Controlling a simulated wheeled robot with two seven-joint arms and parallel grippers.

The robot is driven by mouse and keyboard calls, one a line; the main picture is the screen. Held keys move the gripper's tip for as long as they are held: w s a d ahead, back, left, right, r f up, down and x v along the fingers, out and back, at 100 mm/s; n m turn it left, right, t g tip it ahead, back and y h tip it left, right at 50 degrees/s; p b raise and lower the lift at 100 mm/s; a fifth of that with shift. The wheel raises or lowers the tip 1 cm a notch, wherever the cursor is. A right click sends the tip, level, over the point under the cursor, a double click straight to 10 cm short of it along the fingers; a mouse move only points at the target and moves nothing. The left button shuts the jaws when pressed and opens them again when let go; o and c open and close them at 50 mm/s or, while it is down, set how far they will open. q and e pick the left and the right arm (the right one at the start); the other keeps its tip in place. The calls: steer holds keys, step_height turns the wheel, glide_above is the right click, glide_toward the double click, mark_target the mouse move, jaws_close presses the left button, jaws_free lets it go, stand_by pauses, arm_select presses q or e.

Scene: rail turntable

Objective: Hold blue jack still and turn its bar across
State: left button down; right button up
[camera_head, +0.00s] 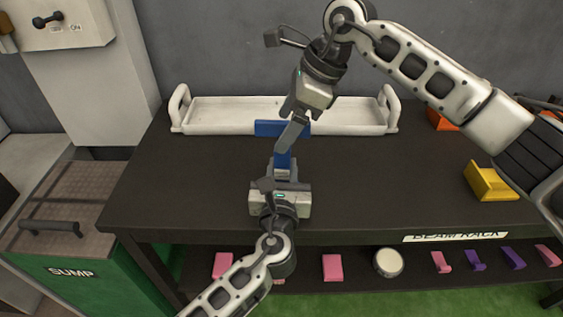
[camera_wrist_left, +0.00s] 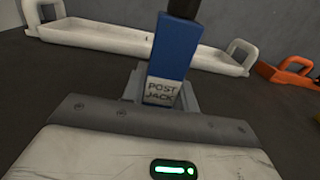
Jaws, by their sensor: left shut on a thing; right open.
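The blue jack (camera_head: 284,161) stands on the dark table, partly hidden by my grippers. Its upright post (camera_wrist_left: 173,50) carries a white "POST JACK" label in the left wrist view. My left gripper (camera_head: 283,174) is shut on the lower post, with grey fingers on both sides. The jack's blue bar (camera_head: 267,128) shows behind the post, lying left to right in the head view. My right gripper (camera_head: 288,142) is open and reaches down from above at the bar and the top of the post. Its fingertips overlap the jack there, and I cannot tell whether they touch it.
A white handled tray (camera_head: 225,115) lies behind the jack along the wall. A yellow block (camera_head: 489,182) and an orange thing (camera_head: 441,119) are at the right. The table left of the jack is clear. Pink and purple pieces sit on the shelf below.

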steer(key=shift+x, duration=1.05)
steer(key=shift+c, duration=0.3)
jaws_close()
steer(key=shift+n+g, duration=0.7)
steer(key=shift+n, duration=0.9)
steer(key=n+g, duration=0.1)
steer(key=n, duration=0.2)
steer(key=shift+h, duration=0.3)
